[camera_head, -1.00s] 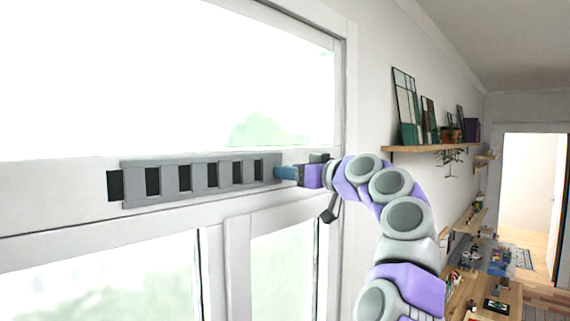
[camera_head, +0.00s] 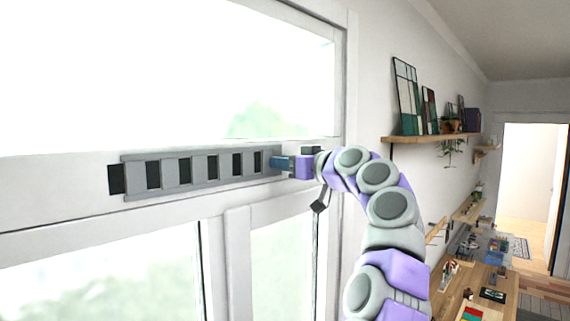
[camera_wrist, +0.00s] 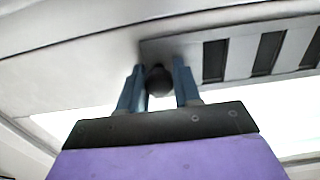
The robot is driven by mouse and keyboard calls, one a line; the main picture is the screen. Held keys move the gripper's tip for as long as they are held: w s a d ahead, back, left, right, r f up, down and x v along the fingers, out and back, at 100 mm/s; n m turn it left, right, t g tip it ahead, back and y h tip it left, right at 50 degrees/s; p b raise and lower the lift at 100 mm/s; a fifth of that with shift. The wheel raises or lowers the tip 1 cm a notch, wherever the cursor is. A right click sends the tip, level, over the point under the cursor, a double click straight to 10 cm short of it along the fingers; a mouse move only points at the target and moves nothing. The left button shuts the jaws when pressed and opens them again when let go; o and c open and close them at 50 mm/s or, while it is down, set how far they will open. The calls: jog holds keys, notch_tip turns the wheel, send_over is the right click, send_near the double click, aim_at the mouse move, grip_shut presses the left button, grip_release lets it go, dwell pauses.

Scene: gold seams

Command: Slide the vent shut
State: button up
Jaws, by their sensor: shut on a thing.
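The vent (camera_head: 172,173) is a long grey slatted strip on the white window frame, with several dark openings showing between its slats. A dark gap (camera_head: 116,179) shows at its left end. In the wrist view its end with dark slots (camera_wrist: 238,55) is at the upper right. My gripper (camera_head: 275,163) is at the vent's right end in the head view. In the wrist view my gripper (camera_wrist: 158,82) has its two blue fingers on either side of a dark round knob (camera_wrist: 158,80) by the vent's end, and is shut on it. The knob is hidden in the head view.
Bright window panes (camera_head: 170,70) lie above and below the vent's rail. A wooden wall shelf (camera_head: 430,138) with frames and plants is to the right of my arm. A cluttered wooden table (camera_head: 490,280) stands at the lower right, with a doorway (camera_head: 528,190) beyond.

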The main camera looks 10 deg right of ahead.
aim_at(266, 163)
grip_shut()
jog(key=shift+s+a+f+b, duration=0.15)
jog(key=shift+a+b, duration=0.05)
jog(key=shift+b, duration=0.45)
jog(key=shift+s+a+b, duration=0.35)
jog(key=shift+a+b, duration=0.2)
jog(key=shift+b, duration=0.05)
jog(key=shift+s+a+b, duration=0.35)
jog(key=shift+a+b, duration=0.2)
jog(key=o, duration=0.8)
grip_release()
jog(key=shift+s, duration=0.1)
jog(key=b+v, duration=0.5)
jog(key=v, duration=1.2)
jog(key=shift+d+b, duration=0.2)
jog(key=shift+b, duration=0.2)
